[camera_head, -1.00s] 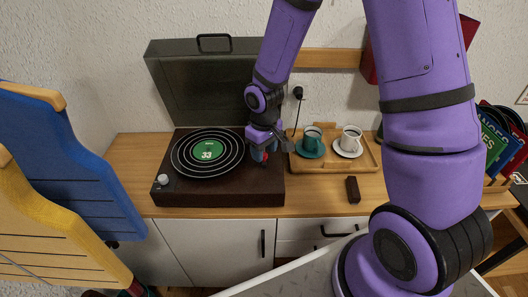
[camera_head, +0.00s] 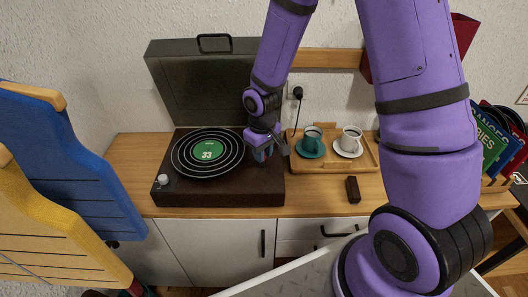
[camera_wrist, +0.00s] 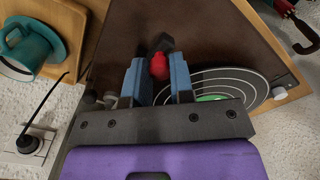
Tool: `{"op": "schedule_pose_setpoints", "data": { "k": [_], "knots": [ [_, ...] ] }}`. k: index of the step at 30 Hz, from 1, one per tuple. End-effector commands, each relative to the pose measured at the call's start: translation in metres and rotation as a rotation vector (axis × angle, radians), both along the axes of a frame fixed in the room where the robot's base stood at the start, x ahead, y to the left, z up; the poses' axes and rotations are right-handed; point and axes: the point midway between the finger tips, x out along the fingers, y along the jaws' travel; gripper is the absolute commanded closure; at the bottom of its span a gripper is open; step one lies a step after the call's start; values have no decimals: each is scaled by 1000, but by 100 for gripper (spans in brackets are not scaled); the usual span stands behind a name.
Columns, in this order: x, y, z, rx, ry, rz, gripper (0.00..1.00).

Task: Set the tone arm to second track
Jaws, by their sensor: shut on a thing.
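The record player (camera_head: 220,192) is a dark brown box with its lid (camera_head: 205,85) raised at the back. On it lies a black record (camera_head: 190,165) with white rings and a green centre label (camera_head: 207,150); the record also shows in the wrist view (camera_wrist: 230,82). My gripper (camera_head: 262,154) is low over the player's right side, beside the record's right edge. In the wrist view, its blue fingers (camera_wrist: 158,80) are closed around the tone arm's red part (camera_wrist: 159,65), with a dark end (camera_wrist: 163,44) beyond. The rest of the tone arm is mostly hidden by the gripper.
A wooden tray (camera_head: 302,164) with a teal cup (camera_head: 311,142) and a white cup (camera_head: 351,140) stands close to the player's right side. A small dark block (camera_head: 353,189) lies on the wooden top in front. A white knob (camera_head: 162,179) is at the player's front left.

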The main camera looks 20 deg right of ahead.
Motion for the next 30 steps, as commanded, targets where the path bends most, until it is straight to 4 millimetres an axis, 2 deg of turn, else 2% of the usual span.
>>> {"op": "schedule_pose_setpoints", "data": {
  "k": [8, 18, 30],
  "knots": [
    [15, 28, 0, 0, -2, -141, 100],
    [45, 65, 0, 0, -1, -383, 100],
    [68, 84, 0, -1, 0, -538, 100]
  ]
}}
